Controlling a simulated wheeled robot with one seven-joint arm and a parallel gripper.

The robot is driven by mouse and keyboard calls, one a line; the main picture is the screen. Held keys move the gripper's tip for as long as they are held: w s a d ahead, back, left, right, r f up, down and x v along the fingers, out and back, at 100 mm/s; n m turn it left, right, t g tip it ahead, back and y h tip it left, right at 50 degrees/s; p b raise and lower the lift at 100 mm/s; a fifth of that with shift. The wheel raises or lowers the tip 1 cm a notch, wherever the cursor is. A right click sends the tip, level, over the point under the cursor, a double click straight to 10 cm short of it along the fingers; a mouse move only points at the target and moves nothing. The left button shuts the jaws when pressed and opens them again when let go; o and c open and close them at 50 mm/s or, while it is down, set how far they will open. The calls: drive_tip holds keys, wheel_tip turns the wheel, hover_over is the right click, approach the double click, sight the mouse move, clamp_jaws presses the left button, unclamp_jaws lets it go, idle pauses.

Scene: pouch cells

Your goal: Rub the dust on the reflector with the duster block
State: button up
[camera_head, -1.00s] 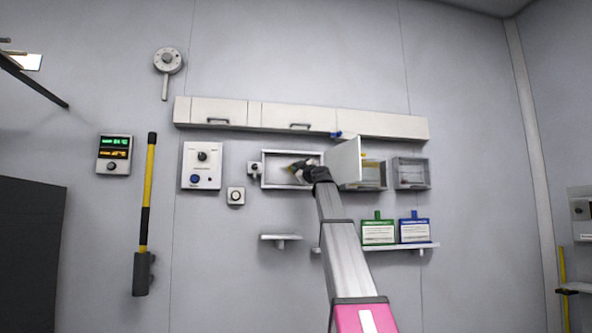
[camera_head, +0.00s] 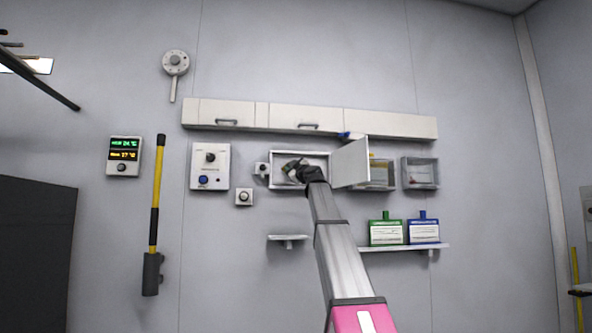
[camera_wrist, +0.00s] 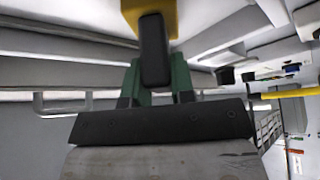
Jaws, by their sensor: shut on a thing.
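My gripper (camera_head: 300,172) reaches into a white-framed recess on the wall. In the wrist view my gripper (camera_wrist: 155,80) is shut on the dark grip of the yellow duster block (camera_wrist: 188,18). The block lies beyond the fingers at the top edge, partly out of frame. The pale reflector (camera_head: 318,162) appears to be the panel inside the frame, partly hidden behind my gripper. I cannot make out dust on it, nor whether the block touches it.
An open white door (camera_head: 351,163) stands out just right of the recess, close to my arm. White cabinets (camera_head: 305,117) run above. A shelf (camera_head: 385,249) with green and blue containers is below right.

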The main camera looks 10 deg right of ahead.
drive_tip(key=shift+a, duration=0.75)
drive_tip(key=s, duration=0.6)
drive_tip(key=shift+s, duration=0.1)
drive_tip(key=s, duration=0.2)
drive_tip(key=shift+s, duration=0.4)
drive_tip(key=shift+d+f, duration=0.1)
idle(0.7)
